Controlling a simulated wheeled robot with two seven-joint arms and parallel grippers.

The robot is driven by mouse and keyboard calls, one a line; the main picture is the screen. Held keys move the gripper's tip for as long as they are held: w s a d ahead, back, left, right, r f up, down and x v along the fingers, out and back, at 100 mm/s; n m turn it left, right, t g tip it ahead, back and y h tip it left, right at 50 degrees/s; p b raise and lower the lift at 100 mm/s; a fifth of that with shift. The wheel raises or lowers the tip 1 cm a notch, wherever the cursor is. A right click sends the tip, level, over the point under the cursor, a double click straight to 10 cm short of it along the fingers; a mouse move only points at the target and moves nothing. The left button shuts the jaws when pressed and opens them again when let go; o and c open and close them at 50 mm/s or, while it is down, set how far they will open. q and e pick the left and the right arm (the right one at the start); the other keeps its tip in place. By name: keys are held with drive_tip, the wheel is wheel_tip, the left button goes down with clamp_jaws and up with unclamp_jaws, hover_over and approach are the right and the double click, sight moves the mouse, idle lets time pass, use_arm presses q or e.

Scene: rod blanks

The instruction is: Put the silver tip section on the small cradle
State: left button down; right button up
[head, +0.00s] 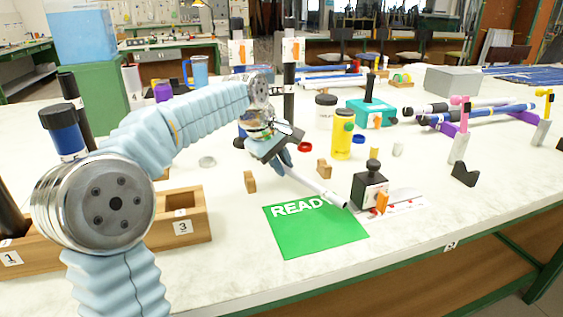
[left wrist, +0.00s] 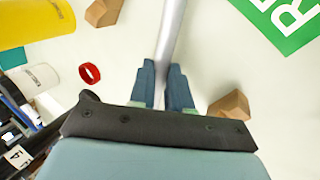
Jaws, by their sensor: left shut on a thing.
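My left gripper (head: 283,158) is shut on a slim silver tip section (head: 318,188), held at one end. The section slants down to the right, over the green READ mat's upper edge, its far end near a black block. In the left wrist view the silver section (left wrist: 171,40) runs up from between the fingers (left wrist: 165,80). Two small wooden blocks, which may be the small cradle, stand apart on the table: one at left (head: 250,181), one at right (head: 324,168). They also show in the left wrist view, at right (left wrist: 230,105) and upper left (left wrist: 103,12).
The green READ mat (head: 315,228) lies in front. A black block with a knob (head: 370,190), a yellow bottle (head: 342,135) and a red ring (head: 305,147) stand nearby. Rods rest on purple supports (head: 448,128) at right. A wooden tray (head: 182,211) is at left.

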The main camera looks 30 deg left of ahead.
use_arm(q)
drive_tip(key=c, duration=1.1)
unclamp_jaws()
drive_tip(key=v, duration=1.3)
drive_tip(key=shift+w+d+r+p, duration=0.1)
drive_tip(key=shift+w+r+p, duration=0.1)
drive_tip(key=shift+p, duration=0.2)
drive_tip(key=shift+f, duration=0.1)
